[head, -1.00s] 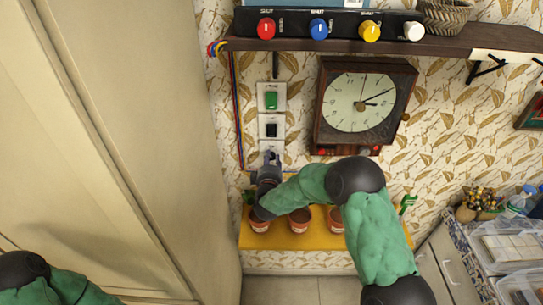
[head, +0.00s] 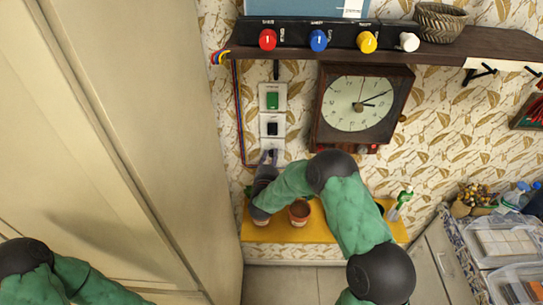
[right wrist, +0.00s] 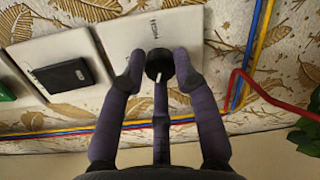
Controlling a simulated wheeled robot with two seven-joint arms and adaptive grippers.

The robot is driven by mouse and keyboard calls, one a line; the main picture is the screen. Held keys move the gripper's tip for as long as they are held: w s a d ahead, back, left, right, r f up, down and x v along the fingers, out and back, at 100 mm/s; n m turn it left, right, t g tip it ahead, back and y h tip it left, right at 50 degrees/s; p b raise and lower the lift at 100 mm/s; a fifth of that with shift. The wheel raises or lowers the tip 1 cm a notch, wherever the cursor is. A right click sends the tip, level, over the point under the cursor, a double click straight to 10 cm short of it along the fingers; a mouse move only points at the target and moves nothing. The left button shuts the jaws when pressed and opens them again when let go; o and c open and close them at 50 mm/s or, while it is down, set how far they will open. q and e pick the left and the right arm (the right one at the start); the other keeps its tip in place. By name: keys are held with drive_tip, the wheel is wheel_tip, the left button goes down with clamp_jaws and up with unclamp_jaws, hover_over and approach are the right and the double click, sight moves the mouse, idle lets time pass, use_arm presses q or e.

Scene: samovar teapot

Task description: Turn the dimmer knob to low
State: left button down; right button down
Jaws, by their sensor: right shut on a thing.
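The dimmer knob (right wrist: 158,65) is round and black with a white mark, on the lowest white wall plate (right wrist: 150,34). In the right wrist view its white mark points toward the bottom of the picture. My right gripper (right wrist: 158,72) has one finger on each side of the knob and is shut on it. In the head view my right gripper (head: 268,157) reaches the lowest plate, and its fingers hide the knob. My left gripper is out of view; only part of my left arm shows at the lower left.
Above are a black switch (head: 272,129) and a green switch (head: 272,100). A clock (head: 358,104) hangs right of them. A shelf (head: 440,48) carries a row of colored knobs. Terracotta pots (head: 299,213) stand on a yellow ledge (head: 290,236) below. A tall cream cabinet (head: 170,120) stands left.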

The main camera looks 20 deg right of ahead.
drive_tip(key=shift+f+n+p, duration=0.15)
drive_tip(key=shift+n+p, duration=0.15)
drive_tip(key=shift+n, duration=1.8)
drive_tip(key=c, duration=0.9)
unclamp_jaws()
drive_tip(key=shift+c, duration=0.2)
drive_tip(key=shift+s+a, duration=0.1)
drive_tip(key=v, duration=1.1)
drive_tip(key=shift+s+a+f, duration=0.25)
drive_tip(key=shift+s, duration=0.1)
drive_tip(key=shift+f, duration=0.1)
